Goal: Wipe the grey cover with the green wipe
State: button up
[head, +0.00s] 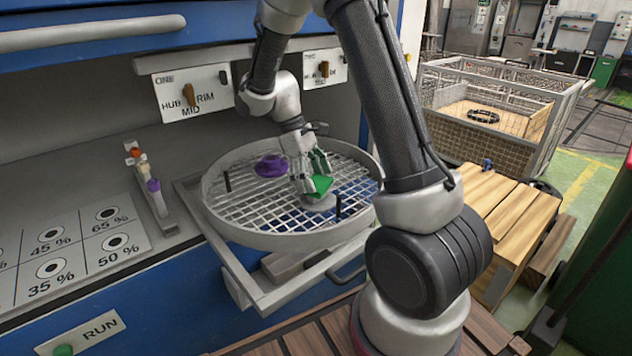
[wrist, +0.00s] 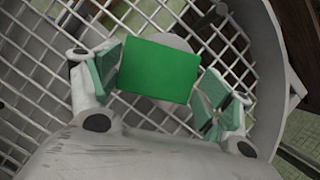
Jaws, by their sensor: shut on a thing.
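The green wipe (wrist: 158,71) is a flat green block between my gripper's fingers, and it also shows in the head view (head: 320,186). My gripper (head: 311,180) is shut on it, low over the round mesh turntable. The grey cover (head: 319,203) is a round grey disc on the mesh, directly under the wipe. In the wrist view the wipe hides most of the cover (wrist: 176,41), and only part of its rim shows. I cannot tell whether the wipe touches the cover.
The mesh turntable (head: 262,239) sits on a pulled-out tray. A purple round piece (head: 272,166) lies on the mesh at the back. Dark upright pegs (head: 338,205) stand on the mesh. A selector panel (head: 192,92) is behind. A mesh crate (head: 484,145) stands at the right.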

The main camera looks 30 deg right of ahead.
jog(key=shift+w+d, duration=0.15)
jog(key=shift+w, duration=0.5)
jog(key=shift+r, duration=3.95)
jog(key=shift+s, duration=0.1)
